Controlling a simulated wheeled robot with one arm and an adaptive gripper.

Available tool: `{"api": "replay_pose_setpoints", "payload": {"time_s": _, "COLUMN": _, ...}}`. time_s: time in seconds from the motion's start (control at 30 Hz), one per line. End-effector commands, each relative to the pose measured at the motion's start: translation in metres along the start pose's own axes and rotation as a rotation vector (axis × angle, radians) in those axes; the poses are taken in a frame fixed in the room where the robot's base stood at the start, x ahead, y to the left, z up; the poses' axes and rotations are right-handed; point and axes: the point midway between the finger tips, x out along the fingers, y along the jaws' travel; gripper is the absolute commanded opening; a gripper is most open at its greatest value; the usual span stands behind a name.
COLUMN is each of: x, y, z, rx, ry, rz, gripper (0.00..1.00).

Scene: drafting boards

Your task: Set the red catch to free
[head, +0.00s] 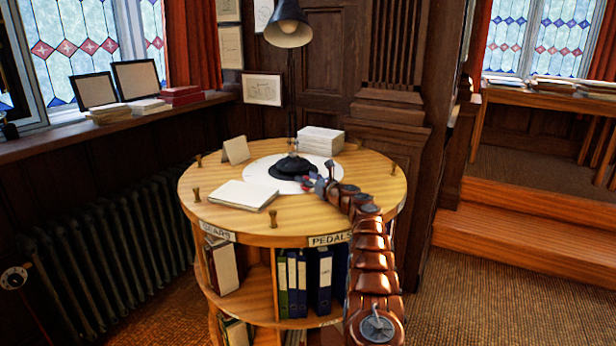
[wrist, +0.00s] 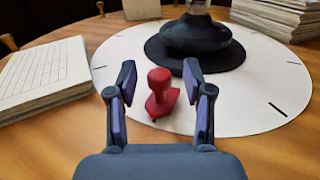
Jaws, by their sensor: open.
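The red catch (wrist: 162,92) shows in the wrist view as a short round knob on a flat, pointed red base. It sits on the front part of a white disc (wrist: 265,100) with dark tick marks, in front of the black lamp base (wrist: 180,55). My gripper (wrist: 160,76) is open, with one finger on each side of the catch in the picture. I cannot tell how far above it the fingers are, and I see no contact. In the head view my gripper (head: 314,183) is at the disc's front right edge, and the catch is hard to make out.
The disc lies on a round wooden table (head: 240,226) with brass pegs at its rim. A desk lamp (head: 289,30) rises from the disc.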

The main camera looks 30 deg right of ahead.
Motion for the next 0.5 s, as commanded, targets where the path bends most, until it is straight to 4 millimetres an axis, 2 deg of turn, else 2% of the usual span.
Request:
{"api": "replay_pose_setpoints", "payload": {"time_s": 0.43, "x": 0.0015, "y": 0.0009, "z": -0.0005, "rx": 0.003, "ry": -0.001, "rz": 0.001, "gripper": 0.51}}
{"api": "replay_pose_setpoints", "payload": {"time_s": 0.5, "x": 0.0015, "y": 0.0009, "z": -0.0004, "rx": 0.003, "ry": -0.001, "rz": 0.001, "gripper": 0.45}}
